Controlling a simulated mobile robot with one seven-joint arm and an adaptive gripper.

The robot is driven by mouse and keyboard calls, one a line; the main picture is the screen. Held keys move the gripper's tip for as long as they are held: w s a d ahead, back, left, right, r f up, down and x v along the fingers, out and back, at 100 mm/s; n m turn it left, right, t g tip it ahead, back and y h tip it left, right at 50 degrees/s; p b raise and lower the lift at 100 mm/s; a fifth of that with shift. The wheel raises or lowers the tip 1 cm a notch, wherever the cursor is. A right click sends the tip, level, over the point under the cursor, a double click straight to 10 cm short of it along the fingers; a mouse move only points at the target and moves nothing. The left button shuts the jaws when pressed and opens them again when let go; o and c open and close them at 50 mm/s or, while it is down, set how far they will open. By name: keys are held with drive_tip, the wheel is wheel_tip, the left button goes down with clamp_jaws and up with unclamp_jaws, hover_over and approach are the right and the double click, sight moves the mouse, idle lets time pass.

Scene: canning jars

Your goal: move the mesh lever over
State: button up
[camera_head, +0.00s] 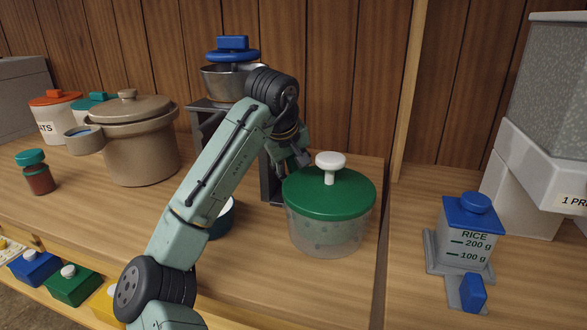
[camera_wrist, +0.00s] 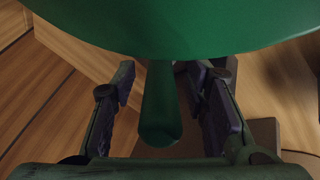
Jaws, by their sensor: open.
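A green lid (camera_head: 330,195) with a white knob covers a clear tub in the middle of the shelf. In the wrist view the green lid (camera_wrist: 180,25) fills the top. A dark green tapered lever (camera_wrist: 160,110) sticks out from under it, and I take this for the mesh lever. My gripper (camera_wrist: 163,82) is open, with one finger on each side of the lever and visible gaps between. In the head view my gripper (camera_head: 300,158) is at the lid's far left edge. The lever is hidden there behind the lid and arm.
A metal pot with a blue lid (camera_head: 232,52) sits on a dark stand behind my arm. A brown crock (camera_head: 140,150) stands left. A dark bowl (camera_head: 222,222) is partly behind my arm. A wooden post (camera_head: 410,90) rises right of the tub.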

drive_tip(key=shift+w+f, duration=0.1)
drive_tip(key=shift+f, duration=0.1)
clamp_jaws()
idle(0.5)
idle(0.3)
